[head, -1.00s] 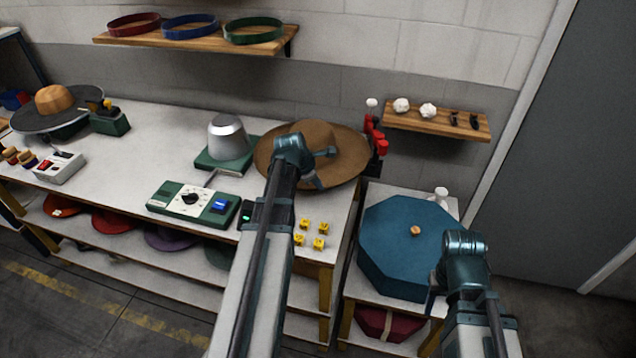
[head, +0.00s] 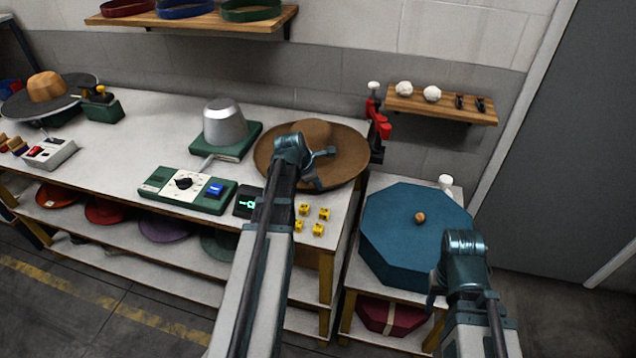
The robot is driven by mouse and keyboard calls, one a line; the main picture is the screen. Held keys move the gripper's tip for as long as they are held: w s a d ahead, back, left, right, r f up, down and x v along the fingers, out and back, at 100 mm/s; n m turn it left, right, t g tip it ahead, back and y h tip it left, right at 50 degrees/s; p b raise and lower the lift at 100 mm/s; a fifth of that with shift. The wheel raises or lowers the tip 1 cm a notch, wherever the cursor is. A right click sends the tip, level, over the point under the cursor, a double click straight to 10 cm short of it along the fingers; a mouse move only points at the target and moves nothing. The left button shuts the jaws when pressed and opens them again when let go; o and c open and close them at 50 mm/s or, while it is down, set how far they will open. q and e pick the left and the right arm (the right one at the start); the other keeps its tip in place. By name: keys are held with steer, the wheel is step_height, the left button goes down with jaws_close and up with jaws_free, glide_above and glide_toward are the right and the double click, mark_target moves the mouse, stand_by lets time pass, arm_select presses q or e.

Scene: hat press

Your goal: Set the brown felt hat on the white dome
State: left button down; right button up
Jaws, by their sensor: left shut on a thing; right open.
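The brown felt hat (head: 350,158) has a wide brim and a rounded crown. It is at the right end of the white bench, to the right of the dome. My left gripper (head: 319,168) is shut on the hat at its near side; the wrist hides part of the brim and the exact grip. The dome (head: 225,124) looks pale grey and stands bare on a green base, left of the hat and apart from it. My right gripper (head: 436,292) is open, in front of the blue octagonal box and away from the hat; its fingers are mostly hidden.
A green control box (head: 187,190) with a dial and several yellow blocks (head: 312,219) lie near the bench front. The blue octagonal box (head: 400,235) stands at right. A red clamp-like tool (head: 378,120) is close behind the hat. Another hat (head: 47,87) is far left.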

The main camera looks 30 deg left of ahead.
stand_by(0.4)
arm_select(q)
steer(key=c, duration=0.8)
jaws_free()
steer(key=shift+c, duration=0.2)
steer(key=p+v, duration=1.2)
steer(key=v, duration=0.1)
steer(key=shift+s+r, duration=0.25)
steer(key=shift+r, duration=0.05)
